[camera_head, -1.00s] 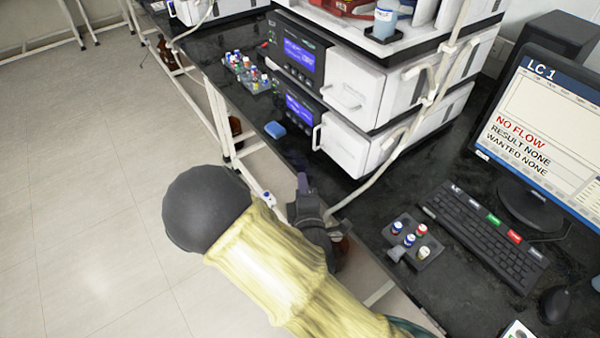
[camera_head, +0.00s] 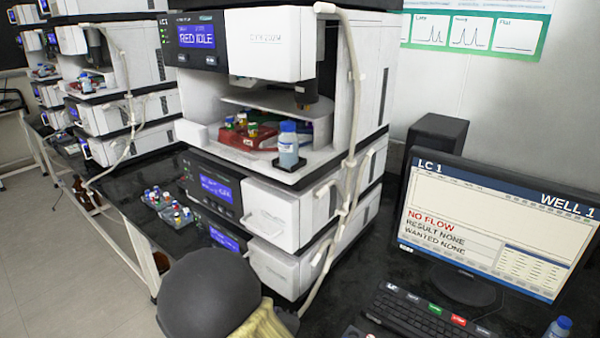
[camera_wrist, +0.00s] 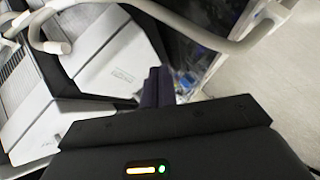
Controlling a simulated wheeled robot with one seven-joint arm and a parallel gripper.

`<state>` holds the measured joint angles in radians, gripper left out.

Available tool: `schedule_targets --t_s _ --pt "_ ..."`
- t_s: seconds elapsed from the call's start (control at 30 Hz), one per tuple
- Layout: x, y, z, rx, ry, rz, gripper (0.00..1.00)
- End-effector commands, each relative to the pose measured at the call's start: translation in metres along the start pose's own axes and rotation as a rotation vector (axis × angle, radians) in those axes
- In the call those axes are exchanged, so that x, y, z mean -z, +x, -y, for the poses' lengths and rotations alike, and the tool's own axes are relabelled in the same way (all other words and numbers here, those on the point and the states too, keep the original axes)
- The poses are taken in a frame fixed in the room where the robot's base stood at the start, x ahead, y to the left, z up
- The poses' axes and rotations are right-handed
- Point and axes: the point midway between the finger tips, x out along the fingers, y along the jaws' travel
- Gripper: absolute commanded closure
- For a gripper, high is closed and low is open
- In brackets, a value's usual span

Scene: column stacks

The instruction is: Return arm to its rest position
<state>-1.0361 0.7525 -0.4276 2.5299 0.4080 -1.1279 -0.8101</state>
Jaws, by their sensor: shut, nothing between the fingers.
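My gripper (camera_wrist: 158,86) shows in the wrist view, its dark fingers together with nothing between them. Past the fingers are the white stack modules (camera_wrist: 110,75) and a pale hose. In the head view my forearm, with a dark round joint and a yellowish sleeve, is at the bottom centre, in front of the bench. The gripper itself is outside the head view.
A column stack (camera_head: 290,215) stands on the black bench, its upper bay open with a red vial tray (camera_head: 245,137) and a blue-capped bottle (camera_head: 288,145). A vial rack (camera_head: 168,208) sits left. A monitor (camera_head: 490,220) and keyboard (camera_head: 425,312) are right.

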Motion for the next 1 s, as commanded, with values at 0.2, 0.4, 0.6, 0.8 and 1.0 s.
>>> schedule_targets --t_s 0.2,0.4,0.6,0.8,1.0 --pt "-0.052 -0.006 -0.017 0.178 0.352 0.207 1.00" --pt "-0.087 -0.030 -0.032 0.309 0.630 0.375 1.00" --pt "-0.117 -0.069 -0.051 0.398 0.864 0.543 1.00" --pt "-0.142 -0.112 -0.067 0.441 1.022 0.698 1.00" --pt "-0.158 -0.145 -0.076 0.448 1.113 0.815 1.00"
